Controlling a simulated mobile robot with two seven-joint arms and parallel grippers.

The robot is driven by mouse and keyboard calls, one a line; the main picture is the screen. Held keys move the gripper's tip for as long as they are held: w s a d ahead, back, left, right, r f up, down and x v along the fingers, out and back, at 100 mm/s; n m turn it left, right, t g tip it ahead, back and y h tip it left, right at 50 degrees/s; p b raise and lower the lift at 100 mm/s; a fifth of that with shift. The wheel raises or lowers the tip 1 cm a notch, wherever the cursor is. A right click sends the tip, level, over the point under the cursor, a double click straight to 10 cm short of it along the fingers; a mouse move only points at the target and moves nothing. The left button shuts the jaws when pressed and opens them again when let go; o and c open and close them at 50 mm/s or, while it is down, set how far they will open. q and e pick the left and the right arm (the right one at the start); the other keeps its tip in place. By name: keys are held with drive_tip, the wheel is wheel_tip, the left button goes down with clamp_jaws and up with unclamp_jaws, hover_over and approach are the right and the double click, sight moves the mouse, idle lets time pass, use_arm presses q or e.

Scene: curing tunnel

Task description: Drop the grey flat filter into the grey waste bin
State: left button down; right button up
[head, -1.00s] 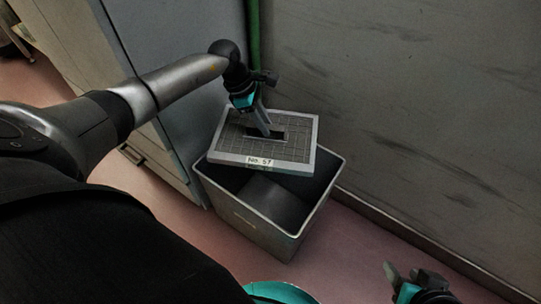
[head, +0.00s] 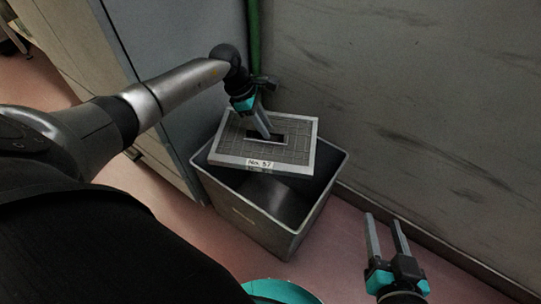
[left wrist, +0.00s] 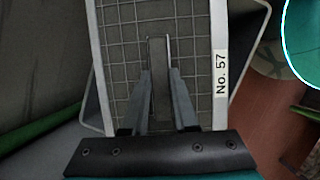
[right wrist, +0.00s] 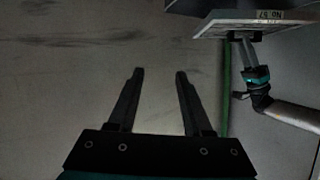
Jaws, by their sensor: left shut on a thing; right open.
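The grey flat filter (head: 232,148) is a framed mesh panel with a slot in its middle and a label reading No. 57. My left gripper (head: 267,134) is shut on it at the slot and holds it over the mouth of the grey waste bin (head: 240,213). In the left wrist view the filter (left wrist: 190,60) fills the middle between and beyond my left fingers (left wrist: 160,90). The filter hides the back of the bin's opening. My right gripper (head: 386,222) is open and empty, right of the bin; its fingers (right wrist: 160,75) show apart in the right wrist view.
A grey cabinet (head: 165,70) stands left of the bin. A green pipe (head: 254,50) runs up the corner behind. A scuffed grey wall (head: 410,90) closes the right side. Pink floor (head: 335,240) is free between the bin and my right gripper.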

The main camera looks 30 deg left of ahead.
use_arm(q)
drive_tip(key=shift+f, duration=0.35)
use_arm(e)
drive_tip(key=shift+a+r+t, duration=0.3)
drive_tip(key=shift+a+t, duration=0.15)
drive_tip(key=shift+t, duration=0.05)
use_arm(q)
drive_tip(key=c, duration=0.6)
unclamp_jaws()
use_arm(e)
drive_tip(key=shift+s, duration=0.1)
